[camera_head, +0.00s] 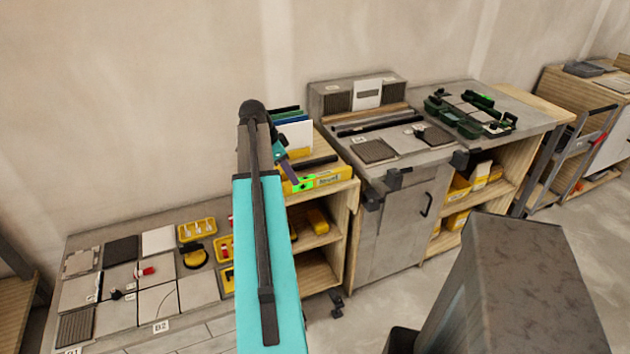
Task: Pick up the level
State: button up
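The level (326,178) is a long yellow bar with a bright green patch near its left end. It lies on top of the wooden shelf unit, in the middle of the view. My gripper (291,177) is at the end of my teal and black arm, right at the level's left end. The fingers look small and dark and are partly hidden by the arm. I cannot tell whether they touch the level or stand around it, or how far apart they are.
Upright books or panels (295,135) stand behind the level. A grey workbench (425,150) with tiles and green clamps is to the right. A low table (195,340) with tiles, a yellow suction cup (195,257) and yellow trays is at lower left. A plain wall rises behind.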

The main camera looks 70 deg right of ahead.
aim_at(315, 182)
jog(key=shift+s+d+f, duration=0.1)
jog(key=shift+f, duration=0.2)
jog(key=shift+s+f, duration=0.1)
jog(key=shift+p+x, duration=0.75)
jog(key=shift+x, duration=1.75)
jog(key=shift+s, duration=0.1)
jog(key=shift+c, duration=0.4)
grip_shut()
